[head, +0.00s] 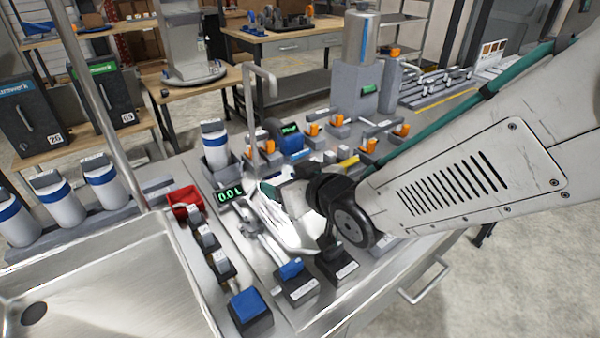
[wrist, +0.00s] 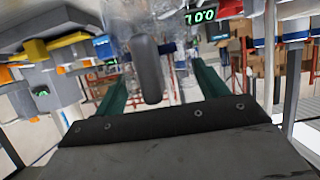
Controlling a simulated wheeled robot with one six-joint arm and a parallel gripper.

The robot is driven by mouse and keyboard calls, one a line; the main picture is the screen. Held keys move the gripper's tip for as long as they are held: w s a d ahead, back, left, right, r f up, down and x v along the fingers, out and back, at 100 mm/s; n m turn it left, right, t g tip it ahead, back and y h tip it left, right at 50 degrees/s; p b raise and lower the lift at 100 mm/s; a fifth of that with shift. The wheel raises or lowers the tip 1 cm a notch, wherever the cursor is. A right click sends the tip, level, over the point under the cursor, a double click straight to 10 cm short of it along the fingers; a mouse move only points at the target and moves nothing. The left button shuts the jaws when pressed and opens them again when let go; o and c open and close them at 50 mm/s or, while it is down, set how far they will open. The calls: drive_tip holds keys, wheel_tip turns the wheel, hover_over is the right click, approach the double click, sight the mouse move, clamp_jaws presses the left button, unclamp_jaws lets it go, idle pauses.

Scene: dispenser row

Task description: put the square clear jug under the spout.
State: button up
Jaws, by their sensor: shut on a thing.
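My gripper (wrist: 162,82) shows two green fingers in the wrist view, closed around a clear jug (wrist: 182,60) with a dark grey upright handle (wrist: 147,70) between them. In the head view the clear jug (head: 283,228) is a bright, see-through shape over the worktop, beyond my wrist. Its square shape and base are hard to make out, and I cannot tell whether it touches the worktop. My arm hides most of the gripper. A bent grey pipe, seemingly the spout (head: 262,73), rises behind the jug. A green 0.0L display (head: 230,194) stands just left of the jug.
A steel sink (head: 120,270) lies at the left. A red bin (head: 184,200), a blue-topped block (head: 250,309) and small blocks with blue or orange parts crowd the counter. A white canister (head: 214,145) and a tall grey machine (head: 358,85) stand behind. Little counter is clear.

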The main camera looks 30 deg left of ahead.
drive_tip(key=shift+f, duration=0.2)
drive_tip(key=shift+d+f, duration=0.1)
drive_tip(key=shift+f, duration=0.35)
drive_tip(key=shift+s, duration=0.1)
